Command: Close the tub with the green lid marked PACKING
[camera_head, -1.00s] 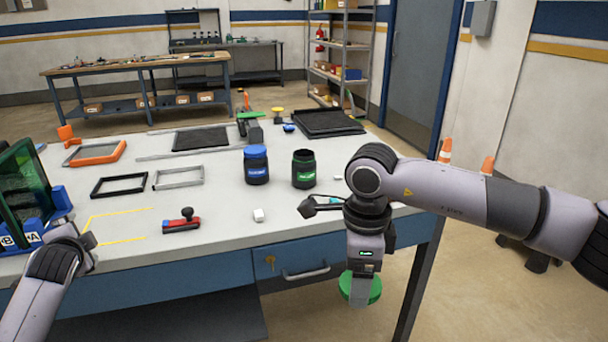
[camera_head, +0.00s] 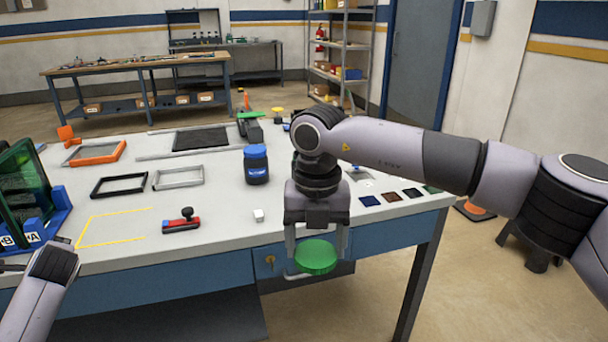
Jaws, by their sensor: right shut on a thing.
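The green lid (camera_head: 316,257) is held flat between the two fingers of my right gripper (camera_head: 317,250), in front of the table's front edge and drawer. My right gripper is shut on it and points down. The open tub with the green label is hidden behind my right arm and gripper. A closed dark tub with a blue lid (camera_head: 256,165) stands on the table, left of my right gripper.
A blue rack (camera_head: 40,222) stands far left.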

